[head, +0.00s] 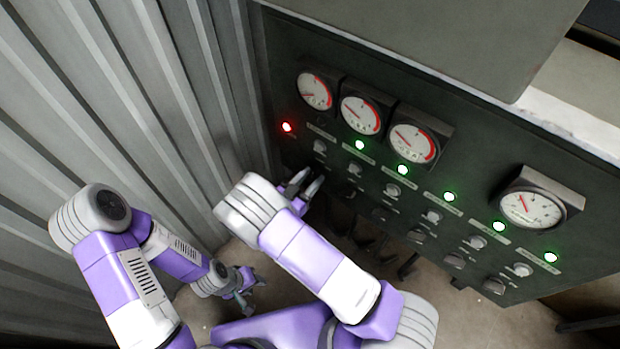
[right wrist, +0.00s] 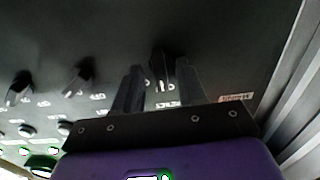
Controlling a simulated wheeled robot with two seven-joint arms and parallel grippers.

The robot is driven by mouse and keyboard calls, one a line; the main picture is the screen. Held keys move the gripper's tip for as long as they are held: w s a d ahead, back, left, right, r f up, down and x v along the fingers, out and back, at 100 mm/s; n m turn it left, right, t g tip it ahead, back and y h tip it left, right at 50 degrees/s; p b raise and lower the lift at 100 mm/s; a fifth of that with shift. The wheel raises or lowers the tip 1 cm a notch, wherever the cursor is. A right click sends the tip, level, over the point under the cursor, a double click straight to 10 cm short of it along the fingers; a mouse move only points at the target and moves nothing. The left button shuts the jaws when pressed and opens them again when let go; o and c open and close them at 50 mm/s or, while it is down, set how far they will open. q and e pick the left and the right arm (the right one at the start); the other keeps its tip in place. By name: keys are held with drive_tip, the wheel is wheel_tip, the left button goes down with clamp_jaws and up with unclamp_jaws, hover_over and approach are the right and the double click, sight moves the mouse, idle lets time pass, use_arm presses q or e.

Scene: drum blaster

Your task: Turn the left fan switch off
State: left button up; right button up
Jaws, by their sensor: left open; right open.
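A dark control panel (head: 375,160) carries a row of lamps, round knobs and, lower down, dark switches. Its leftmost lamp (head: 287,127) glows red; the others glow green. My right gripper (head: 302,186) is open at the panel's lower left. In the right wrist view, a dark switch (right wrist: 160,64) stands between or just beyond its two open fingers (right wrist: 160,88); I cannot tell whether they touch it. This switch is the one nearest the corrugated wall, and my gripper hides it in the head view. My left gripper (head: 245,292) is open and empty, low near the floor.
Round gauges (head: 361,115) sit above the lamps, with another gauge (head: 531,208) at the right. More switches (right wrist: 80,78) stand beside the one at my right gripper. The corrugated metal wall (head: 130,100) closes off the left side. Bare floor (head: 470,315) shows below.

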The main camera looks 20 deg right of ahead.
drive_tip(key=v, duration=0.7)
drive_tip(key=shift+s+a+p, duration=0.2)
drive_tip(key=shift+a+p, duration=0.05)
drive_tip(key=shift+p, duration=0.1)
